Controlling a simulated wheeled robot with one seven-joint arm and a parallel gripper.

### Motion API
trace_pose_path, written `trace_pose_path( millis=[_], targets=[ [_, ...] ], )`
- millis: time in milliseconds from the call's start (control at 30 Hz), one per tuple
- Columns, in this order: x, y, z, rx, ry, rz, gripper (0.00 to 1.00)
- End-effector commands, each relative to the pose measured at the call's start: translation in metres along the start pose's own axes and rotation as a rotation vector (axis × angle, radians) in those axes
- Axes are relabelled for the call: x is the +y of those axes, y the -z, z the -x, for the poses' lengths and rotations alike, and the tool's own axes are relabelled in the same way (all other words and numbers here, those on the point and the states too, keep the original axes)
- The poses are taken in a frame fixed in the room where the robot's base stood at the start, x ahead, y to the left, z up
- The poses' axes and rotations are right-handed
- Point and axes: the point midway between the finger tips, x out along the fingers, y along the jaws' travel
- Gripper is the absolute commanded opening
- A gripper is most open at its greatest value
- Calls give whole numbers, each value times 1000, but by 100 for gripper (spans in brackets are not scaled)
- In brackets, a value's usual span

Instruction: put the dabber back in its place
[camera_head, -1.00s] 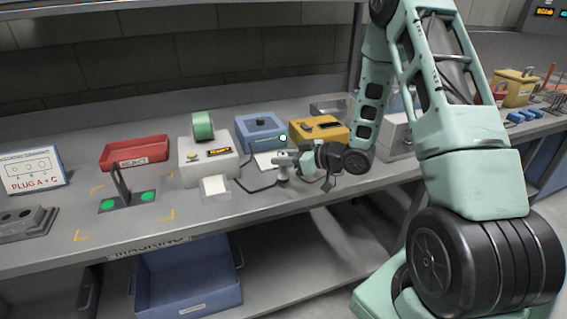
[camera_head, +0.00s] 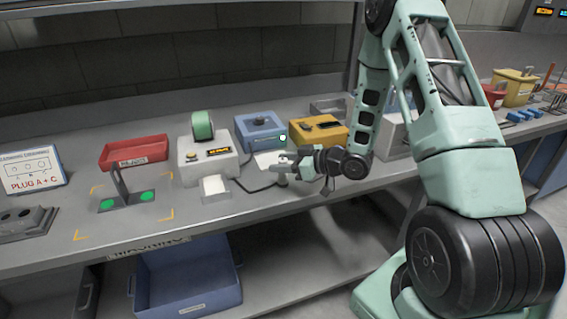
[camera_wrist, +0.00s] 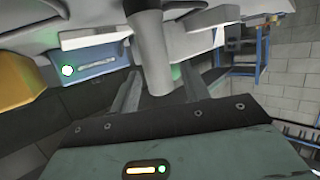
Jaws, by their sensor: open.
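My gripper (camera_head: 284,163) is over the front part of the bench, in front of the blue box (camera_head: 260,131). Its jaws are open. In the wrist view, a light grey cylinder (camera_wrist: 149,50), which looks like the dabber, stands between the two spread fingers (camera_wrist: 160,88). It appears clear of both fingers, though contact is hard to judge. In the head view only a short grey piece of it (camera_head: 282,180) shows under the fingers. Its far end is out of the wrist view. I cannot make out a separate holder for it.
A yellow box (camera_head: 319,131) stands behind my wrist. Left are a grey-white tape dispenser (camera_head: 207,163) with a green roll, a red tray (camera_head: 134,152) and a small stand with green dots (camera_head: 128,202). A dark cable lies by the gripper.

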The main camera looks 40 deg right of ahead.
Motion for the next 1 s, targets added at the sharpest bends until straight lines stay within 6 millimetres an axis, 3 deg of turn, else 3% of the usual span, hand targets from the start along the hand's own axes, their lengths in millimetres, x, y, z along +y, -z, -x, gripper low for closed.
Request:
trace_pose_path(
  millis=[167,400,600,767,1000],
  targets=[
    [1,0,23,-1,-4,0,46],
    [1,0,75,-1,-5,0,46],
    [1,1,107,0,-3,1,46],
    [0,1,119,0,-2,-1,46],
    [0,1,121,0,1,-1,46]
  ],
)
